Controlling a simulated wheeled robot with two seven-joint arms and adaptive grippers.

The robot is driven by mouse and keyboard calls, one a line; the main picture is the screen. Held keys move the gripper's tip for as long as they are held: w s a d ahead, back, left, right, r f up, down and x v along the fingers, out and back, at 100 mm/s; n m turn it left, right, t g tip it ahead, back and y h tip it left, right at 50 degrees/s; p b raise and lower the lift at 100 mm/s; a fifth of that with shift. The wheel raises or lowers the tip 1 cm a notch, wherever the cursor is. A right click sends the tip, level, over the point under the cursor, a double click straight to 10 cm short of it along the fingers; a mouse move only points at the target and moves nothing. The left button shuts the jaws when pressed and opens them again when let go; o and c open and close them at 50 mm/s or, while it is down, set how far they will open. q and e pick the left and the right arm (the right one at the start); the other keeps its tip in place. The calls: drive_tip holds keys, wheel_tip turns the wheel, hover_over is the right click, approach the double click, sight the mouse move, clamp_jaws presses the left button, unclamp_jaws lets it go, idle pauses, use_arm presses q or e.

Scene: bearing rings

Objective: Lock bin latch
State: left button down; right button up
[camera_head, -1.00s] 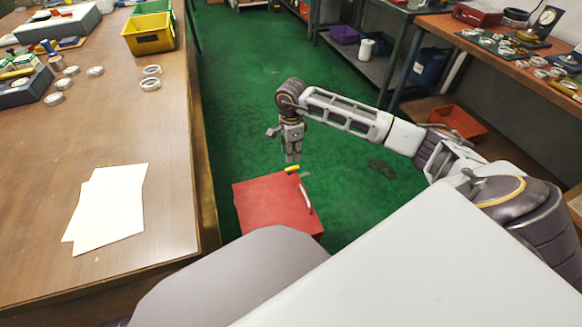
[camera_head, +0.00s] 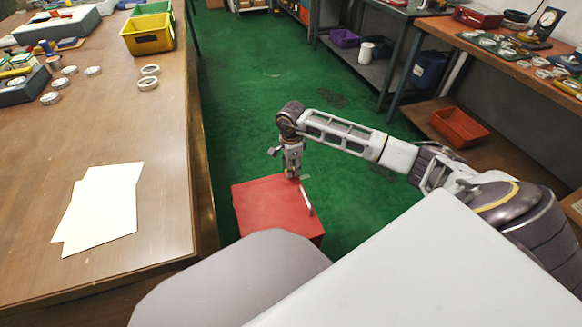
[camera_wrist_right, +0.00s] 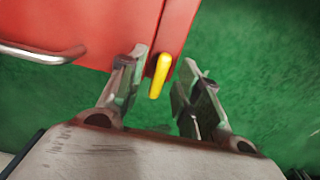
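The red bin (camera_head: 270,205) stands on the green floor beside the table, with a grey bar handle (camera_head: 308,200) on its right side. In the right wrist view the red bin (camera_wrist_right: 95,20) fills the upper left and its handle (camera_wrist_right: 40,53) shows at the left. The yellow latch (camera_wrist_right: 160,76) lies at the bin's edge, between the two fingers of my right gripper (camera_wrist_right: 160,85). The fingers are apart, with a gap on each side of the latch. In the head view the right gripper (camera_head: 292,172) points down at the bin's far edge and hides the latch. My left gripper is not in view.
A wooden table (camera_head: 110,120) on the left holds white papers (camera_head: 105,205), several rings and a yellow bin (camera_head: 148,34). Shelves and a bench (camera_head: 500,60) stand at the right, with an orange tray (camera_head: 460,128) below. Green floor beyond the red bin is clear.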

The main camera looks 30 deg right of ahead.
drive_tip(key=shift+c, duration=0.4)
clamp_jaws()
